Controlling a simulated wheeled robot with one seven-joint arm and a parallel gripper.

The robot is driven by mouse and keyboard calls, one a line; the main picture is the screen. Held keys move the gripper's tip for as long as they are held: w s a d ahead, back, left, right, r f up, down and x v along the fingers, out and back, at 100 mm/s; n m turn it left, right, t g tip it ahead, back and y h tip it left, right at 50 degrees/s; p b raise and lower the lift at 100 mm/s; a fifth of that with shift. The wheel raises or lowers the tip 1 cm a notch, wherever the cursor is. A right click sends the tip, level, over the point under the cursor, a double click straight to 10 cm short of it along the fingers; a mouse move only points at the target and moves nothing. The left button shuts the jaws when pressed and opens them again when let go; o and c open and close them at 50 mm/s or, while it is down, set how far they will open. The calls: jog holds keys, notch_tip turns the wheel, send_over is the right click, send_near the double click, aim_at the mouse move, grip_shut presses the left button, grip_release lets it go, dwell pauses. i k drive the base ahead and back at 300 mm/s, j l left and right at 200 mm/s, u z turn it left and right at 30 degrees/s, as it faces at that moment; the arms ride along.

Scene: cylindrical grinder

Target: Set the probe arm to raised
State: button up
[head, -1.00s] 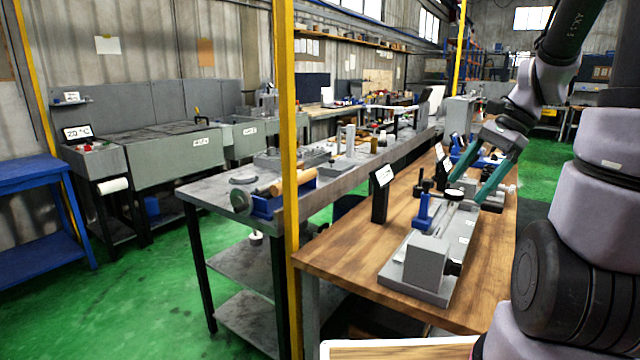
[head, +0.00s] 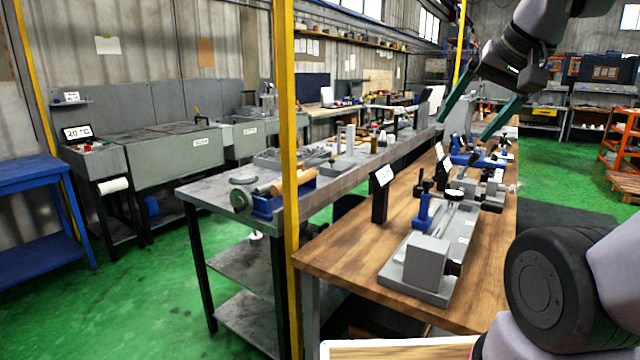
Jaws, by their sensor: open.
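A grey cylindrical grinder model (head: 428,262) sits on the wooden bench. It has a grey block at its near end and a blue upright part (head: 424,211) with a black top on its left side. A round dial (head: 454,194) on a thin stem stands near the middle of the grinder. I cannot tell for sure which part is the probe arm or how it is set. My gripper (head: 479,119), with two green fingers spread apart, is open and empty. It hangs in the air above the far part of the bench, clear of the grinder.
A black stand with a white label (head: 381,192) is left of the grinder. More blue and grey devices (head: 482,158) stand farther along the wooden bench (head: 335,258). A yellow post (head: 287,180) rises at the bench's left edge. The bench's near left corner is bare.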

aim_at(454, 195)
jog(key=i+l+u, duration=0.2)
jog(key=l, duration=0.45)
jog(key=l+u, duration=0.15)
jog(key=l, duration=0.45)
jog(key=k, duration=0.05)
